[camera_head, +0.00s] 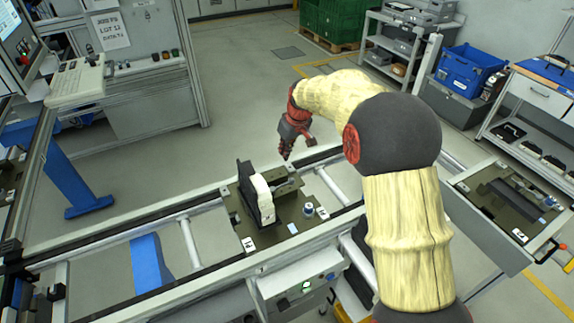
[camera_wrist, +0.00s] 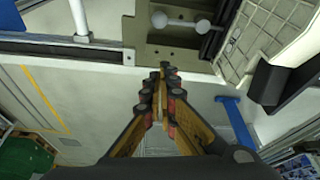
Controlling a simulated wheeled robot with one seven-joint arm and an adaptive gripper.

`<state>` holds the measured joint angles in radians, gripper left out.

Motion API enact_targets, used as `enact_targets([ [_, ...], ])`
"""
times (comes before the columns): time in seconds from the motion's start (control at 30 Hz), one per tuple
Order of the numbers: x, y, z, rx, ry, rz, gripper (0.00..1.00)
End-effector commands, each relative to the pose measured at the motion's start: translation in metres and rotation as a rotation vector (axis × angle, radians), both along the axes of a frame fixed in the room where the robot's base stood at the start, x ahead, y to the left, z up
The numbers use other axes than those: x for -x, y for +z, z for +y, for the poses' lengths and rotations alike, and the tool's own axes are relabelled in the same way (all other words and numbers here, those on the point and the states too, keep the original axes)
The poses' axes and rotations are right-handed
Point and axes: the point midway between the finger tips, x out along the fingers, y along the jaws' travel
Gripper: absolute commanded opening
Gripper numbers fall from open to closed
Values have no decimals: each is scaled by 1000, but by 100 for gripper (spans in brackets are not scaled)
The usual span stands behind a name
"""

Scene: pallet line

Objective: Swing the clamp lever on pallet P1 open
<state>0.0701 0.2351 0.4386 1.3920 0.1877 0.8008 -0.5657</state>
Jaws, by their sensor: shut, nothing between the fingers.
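A dark olive pallet plate (camera_head: 284,214) sits on the rail line in the head view. It carries an upright black and white part (camera_head: 262,198) and a grey metal block (camera_head: 287,187) behind it. In the wrist view, a pale bar with two round ends (camera_wrist: 182,22) lies over the plate (camera_wrist: 146,44); I cannot tell for sure whether it is the clamp lever. My gripper (camera_head: 286,154) hangs beyond the pallet's far edge, apart from it. Its fingertips (camera_wrist: 165,70) are shut and empty, just short of the plate in the wrist view. The pallet's label is too small to read.
The line's far rail (camera_head: 323,155) runs close to my gripper. Another pallet (camera_head: 508,204) lies at the right. A blue crate (camera_head: 470,68) stands on a grey box farther back. The floor beyond the line (camera_head: 230,145) is clear.

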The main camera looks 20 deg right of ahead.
Motion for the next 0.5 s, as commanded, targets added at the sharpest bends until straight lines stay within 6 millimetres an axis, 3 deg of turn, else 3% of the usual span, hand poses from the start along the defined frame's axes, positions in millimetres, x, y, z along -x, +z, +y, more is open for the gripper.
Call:
enact_targets([
  [0.27, -13, -24, 1, 0, 10, 4, 0],
  [0.5, -25, -65, 7, -1, 10, 6, 0],
])
